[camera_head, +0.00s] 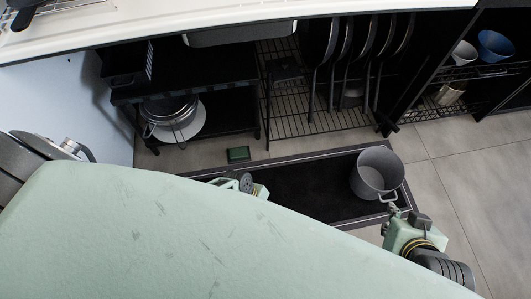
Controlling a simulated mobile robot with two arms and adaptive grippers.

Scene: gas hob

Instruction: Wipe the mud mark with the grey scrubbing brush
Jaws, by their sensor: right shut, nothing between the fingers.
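My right gripper (395,212) is at the lower right, shut and empty, just below the near handle of a grey pot. A part that looks like my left gripper (240,182) shows over the left part of the dark mat. It is mostly hidden behind my own pale green body, and its fingers cannot be made out. I cannot make out the grey scrubbing brush or the mud mark in this view. My body covers much of the lower picture.
The grey pot (377,172) stands on the dark mat (310,186). A small green block (238,154) lies on the floor behind the mat. A wire rack (290,105) with upright pans stands behind. Bare floor (460,180) is free at right. The white counter (250,20) edges the top.

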